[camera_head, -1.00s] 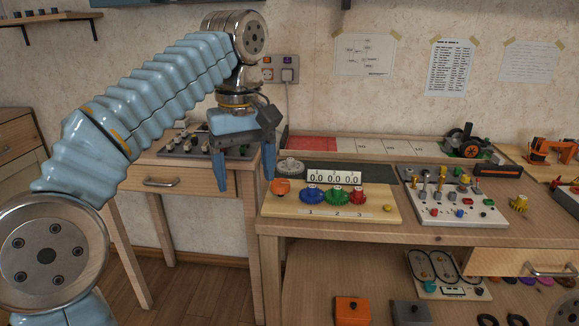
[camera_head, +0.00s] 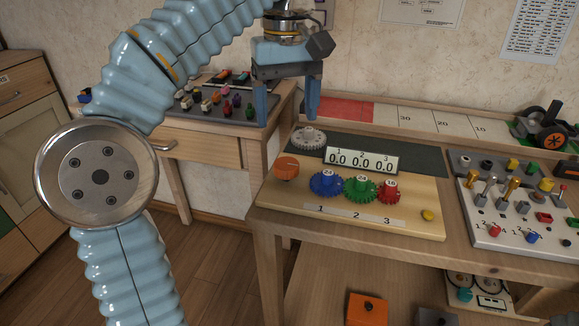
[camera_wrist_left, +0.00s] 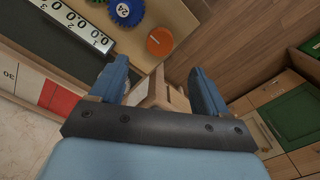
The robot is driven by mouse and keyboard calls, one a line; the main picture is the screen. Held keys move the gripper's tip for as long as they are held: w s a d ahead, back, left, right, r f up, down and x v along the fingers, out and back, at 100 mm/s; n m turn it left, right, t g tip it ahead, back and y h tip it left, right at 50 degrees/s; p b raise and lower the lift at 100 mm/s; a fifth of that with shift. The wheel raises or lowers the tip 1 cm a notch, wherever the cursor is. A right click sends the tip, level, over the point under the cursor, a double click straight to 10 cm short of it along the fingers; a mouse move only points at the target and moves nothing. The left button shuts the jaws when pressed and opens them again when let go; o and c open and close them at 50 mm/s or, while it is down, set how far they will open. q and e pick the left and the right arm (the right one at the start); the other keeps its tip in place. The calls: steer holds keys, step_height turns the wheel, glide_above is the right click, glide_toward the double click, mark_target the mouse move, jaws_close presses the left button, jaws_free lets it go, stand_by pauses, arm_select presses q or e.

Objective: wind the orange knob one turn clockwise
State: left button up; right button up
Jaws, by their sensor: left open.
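The orange knob (camera_head: 286,168) sits at the left end of a light wooden board (camera_head: 408,222), left of a blue gear (camera_head: 327,184). In the left wrist view the orange knob (camera_wrist_left: 160,41) lies beyond the fingertips, near the board's edge. My left gripper (camera_head: 288,122) is open and empty, pointing down, above and behind the knob and apart from it. The same gripper (camera_wrist_left: 166,75) shows in the left wrist view with both blue fingers spread. My right gripper is in no view.
A green gear (camera_head: 360,188) and a red gear (camera_head: 388,191) stand right of the blue one. A counter display (camera_head: 362,160) and a grey gear (camera_head: 308,138) are behind. A switch panel (camera_head: 520,235) lies to the right. A side table (camera_head: 190,146) stands behind at left.

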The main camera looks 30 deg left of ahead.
mark_target(287, 164)
arm_select(q)
step_height(287, 164, down, 9)
steer(key=b, duration=0.3)
steer(key=shift+f+b, duration=0.4)
steer(key=shift+f, duration=0.2)
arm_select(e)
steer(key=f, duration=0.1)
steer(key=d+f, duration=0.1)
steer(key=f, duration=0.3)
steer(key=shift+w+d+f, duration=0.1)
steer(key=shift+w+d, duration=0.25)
arm_select(q)
steer(key=c, duration=1)
steer(key=shift+c, duration=0.2)
steer(key=shift+r, duration=0.1)
